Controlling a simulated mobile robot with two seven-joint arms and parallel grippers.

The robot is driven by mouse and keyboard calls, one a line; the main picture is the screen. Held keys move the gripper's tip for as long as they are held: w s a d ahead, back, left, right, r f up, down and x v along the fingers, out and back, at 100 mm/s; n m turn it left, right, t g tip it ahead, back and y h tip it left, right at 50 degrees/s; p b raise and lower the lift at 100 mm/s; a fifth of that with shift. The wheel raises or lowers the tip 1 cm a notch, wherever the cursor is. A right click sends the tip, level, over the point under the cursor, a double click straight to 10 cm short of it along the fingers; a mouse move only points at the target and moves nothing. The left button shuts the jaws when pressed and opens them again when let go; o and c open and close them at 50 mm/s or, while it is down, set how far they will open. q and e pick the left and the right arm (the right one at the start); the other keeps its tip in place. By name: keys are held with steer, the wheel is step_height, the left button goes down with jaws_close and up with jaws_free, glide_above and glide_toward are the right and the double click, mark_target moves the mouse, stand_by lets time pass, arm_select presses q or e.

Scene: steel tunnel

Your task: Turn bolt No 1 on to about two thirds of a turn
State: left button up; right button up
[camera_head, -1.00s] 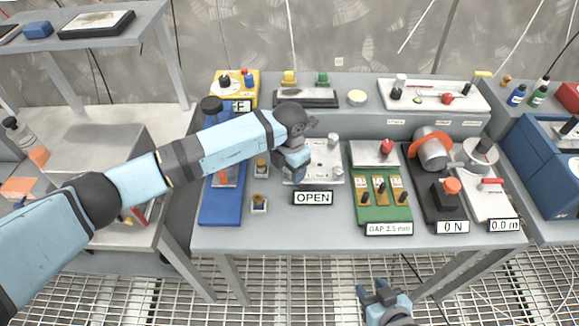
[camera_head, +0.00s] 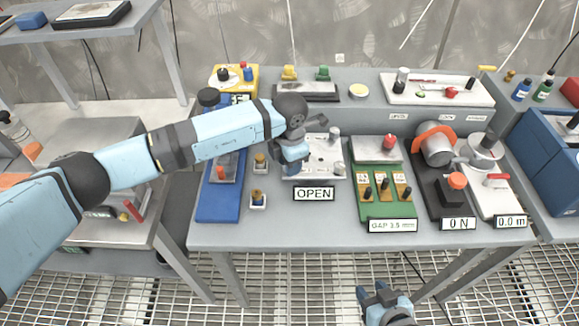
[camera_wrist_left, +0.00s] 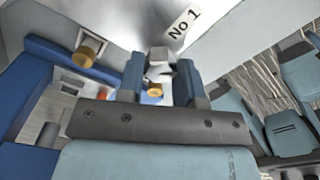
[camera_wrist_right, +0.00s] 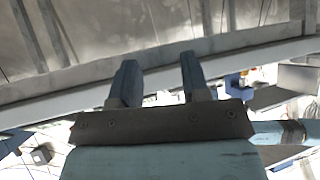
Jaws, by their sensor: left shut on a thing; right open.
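The light plate (camera_head: 322,158) with metal bolts lies on the workbench, behind a sign reading OPEN (camera_head: 314,194). My left gripper (camera_head: 291,166) reaches down at the plate's left side. In the left wrist view its fingers (camera_wrist_left: 160,72) are shut on a grey bolt head (camera_wrist_left: 160,54), beside a tag reading No 1 (camera_wrist_left: 185,24). In the head view the arm hides this bolt. Other bolts (camera_head: 337,168) stand free on the plate's right side. My right gripper (camera_head: 381,292) is open and empty, low in front of the bench; its fingers (camera_wrist_right: 155,72) also show in the right wrist view.
To the left of the plate are a blue fixture (camera_head: 220,195) and small brass-topped pieces (camera_head: 258,198). To its right are the green GAP block (camera_head: 384,205) and a dark fixture reading 0 N (camera_head: 440,195). The bench's front strip (camera_head: 280,235) is mostly clear.

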arm_select(q)
steer(key=m+b, duration=0.2)
steer(key=b, duration=0.1)
steer(key=shift+w+f+m, duration=0.1)
steer(key=shift+f+m, duration=0.15)
steer(key=shift+m, duration=0.15)
steer(key=shift+m+b, duration=0.85)
steer(key=shift+m, duration=0.05)
steer(key=shift+m+b, duration=0.9)
steer(key=m+b, duration=0.3)
steer(key=shift+m, duration=0.3)
steer(key=m+b, duration=0.4)
steer(key=shift+r+m, duration=0.1)
steer(key=shift+m, duration=0.2)
steer(key=shift+m+b, duration=0.7)
steer(key=shift+m, duration=0.5)
steer(key=shift+r+m+b, duration=0.15)
steer(key=shift+m+b, duration=0.4)
steer(key=shift+m, duration=0.85)
arm_select(e)
steer(key=shift+w+a+f+t+y, duration=0.4)
steer(key=shift+w+a+f+t, duration=0.1)
steer(key=shift+w+a+f, duration=0.25)
steer(key=shift+w+a+f+t+y, duration=0.4)
steer(key=shift+w+a+f+t, duration=0.1)
steer(key=shift+f, duration=0.35)
